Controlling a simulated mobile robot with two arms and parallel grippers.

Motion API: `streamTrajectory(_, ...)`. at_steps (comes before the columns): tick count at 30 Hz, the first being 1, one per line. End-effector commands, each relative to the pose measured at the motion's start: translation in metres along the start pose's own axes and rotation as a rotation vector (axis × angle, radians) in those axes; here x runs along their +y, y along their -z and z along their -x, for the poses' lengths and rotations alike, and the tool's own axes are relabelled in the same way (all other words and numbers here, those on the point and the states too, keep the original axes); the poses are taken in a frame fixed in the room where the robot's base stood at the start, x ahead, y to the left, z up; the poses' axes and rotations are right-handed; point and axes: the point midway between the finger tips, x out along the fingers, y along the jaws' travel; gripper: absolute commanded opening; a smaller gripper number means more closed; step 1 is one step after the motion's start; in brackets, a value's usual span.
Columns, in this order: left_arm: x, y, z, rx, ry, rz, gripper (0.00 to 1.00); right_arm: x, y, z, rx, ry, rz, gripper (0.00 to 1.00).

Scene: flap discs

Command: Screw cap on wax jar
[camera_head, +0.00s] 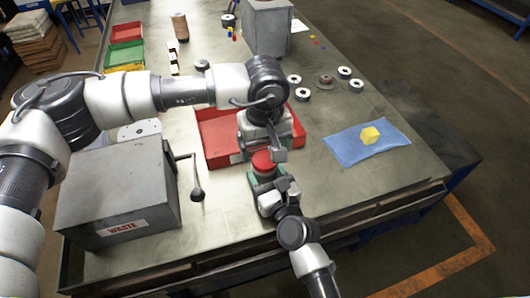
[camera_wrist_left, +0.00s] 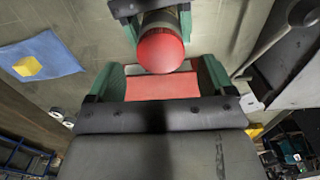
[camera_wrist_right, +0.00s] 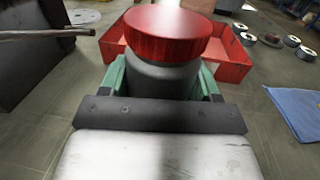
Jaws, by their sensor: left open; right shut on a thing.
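The dark grey wax jar (camera_wrist_right: 163,76) stands upright in my right gripper (camera_head: 266,178), whose green-padded fingers are shut around its body. The red cap (camera_wrist_right: 166,35) sits on top of the jar; whether its thread is engaged cannot be seen. The cap also shows in the head view (camera_head: 263,160) and in the left wrist view (camera_wrist_left: 160,50). My left gripper (camera_head: 268,148) is open just beyond the cap, over the near part of the red tray. In the left wrist view its green fingers are spread, with the cap ahead of them and no contact visible.
The red tray (camera_head: 215,128) lies behind the grippers. A grey WASTE box (camera_head: 115,195) with a crank handle (camera_head: 197,192) stands left. A blue cloth (camera_head: 345,151) with a yellow cube (camera_head: 370,135) lies right. Several discs (camera_head: 343,72) are farther back. Table between cloth and tray is clear.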

Motion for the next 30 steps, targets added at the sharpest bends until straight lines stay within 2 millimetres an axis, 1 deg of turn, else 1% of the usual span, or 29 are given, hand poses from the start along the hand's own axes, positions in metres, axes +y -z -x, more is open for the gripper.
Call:
streamTrajectory(1,0.000,0.001,0.007,0.003,-0.001,0.000,0.83,0.000,0.000,0.000,0.000,0.000,0.000,0.00)
streamTrajectory(3,0.000,0.000,0.012,0.001,0.000,0.000,0.83,0.000,0.000,0.000,0.000,0.000,0.000,0.00)
streamTrajectory(10,0.000,0.000,0.013,-0.001,0.001,0.000,0.83,0.000,0.000,0.000,0.000,0.000,0.000,0.00)
streamTrajectory(11,0.000,0.000,0.013,-0.001,0.001,0.000,0.79,0.000,0.000,0.000,0.000,0.000,0.000,0.00)
streamTrajectory(13,0.000,0.000,0.013,-0.001,0.001,0.009,0.79,0.000,0.000,0.000,0.000,0.000,0.000,0.00)
streamTrajectory(17,0.000,-0.001,0.015,-0.001,0.000,0.093,0.79,0.000,0.000,0.000,0.000,0.000,0.000,0.00)
streamTrajectory(20,0.001,-0.001,0.017,0.000,0.000,0.235,0.79,0.000,0.000,0.000,0.000,0.000,0.000,0.00)
streamTrajectory(30,0.002,-0.002,0.030,-0.001,0.001,0.937,0.79,0.000,0.000,0.000,0.000,0.000,0.000,0.00)
